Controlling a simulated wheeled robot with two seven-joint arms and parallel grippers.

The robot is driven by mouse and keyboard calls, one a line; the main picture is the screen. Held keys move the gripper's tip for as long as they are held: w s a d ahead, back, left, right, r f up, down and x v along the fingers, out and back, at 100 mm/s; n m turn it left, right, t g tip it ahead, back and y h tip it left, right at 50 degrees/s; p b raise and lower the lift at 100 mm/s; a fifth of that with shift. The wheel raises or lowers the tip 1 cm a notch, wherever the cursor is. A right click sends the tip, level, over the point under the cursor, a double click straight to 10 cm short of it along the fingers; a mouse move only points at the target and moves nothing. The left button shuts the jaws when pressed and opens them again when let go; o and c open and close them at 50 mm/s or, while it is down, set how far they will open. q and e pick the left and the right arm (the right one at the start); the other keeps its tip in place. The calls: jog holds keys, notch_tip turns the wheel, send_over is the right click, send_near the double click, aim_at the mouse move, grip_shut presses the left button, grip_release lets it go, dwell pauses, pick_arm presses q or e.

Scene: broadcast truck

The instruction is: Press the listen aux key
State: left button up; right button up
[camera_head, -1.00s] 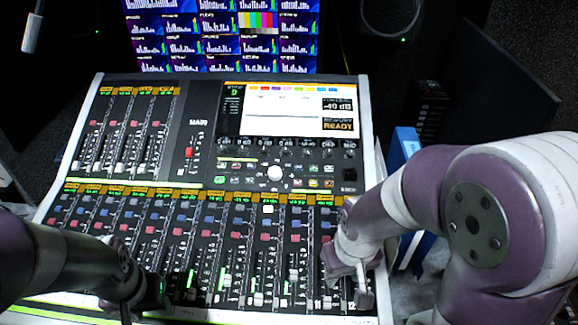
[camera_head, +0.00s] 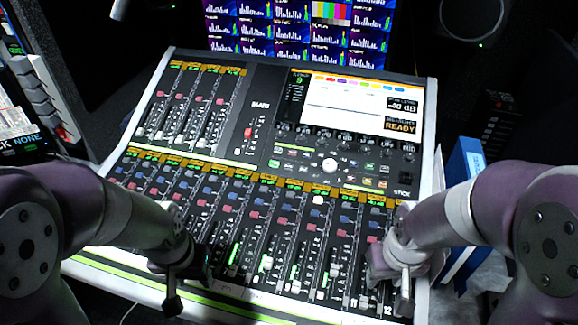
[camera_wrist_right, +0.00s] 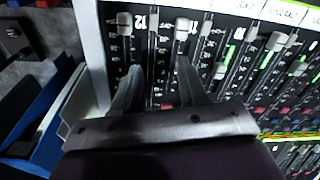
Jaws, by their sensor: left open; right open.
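The mixing console (camera_head: 262,100) fills the middle of the head view, tilted in the picture. My right gripper (camera_head: 390,290) is over the front right corner. In the right wrist view its fingers (camera_wrist_right: 158,84) are apart over the faders near strips 11 and 12, with nothing between them.
The console screen (camera_head: 345,100) stands behind the keys. Rows of faders (camera_head: 300,270) fill the front. A blue binder (camera_head: 462,180) stands close to the right side. A monitor wall (camera_head: 290,35) is behind. A rack panel (camera_head: 40,100) is at the left.

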jog(key=shift+c, duration=0.3)
grip_shut()
dwell(1.4)
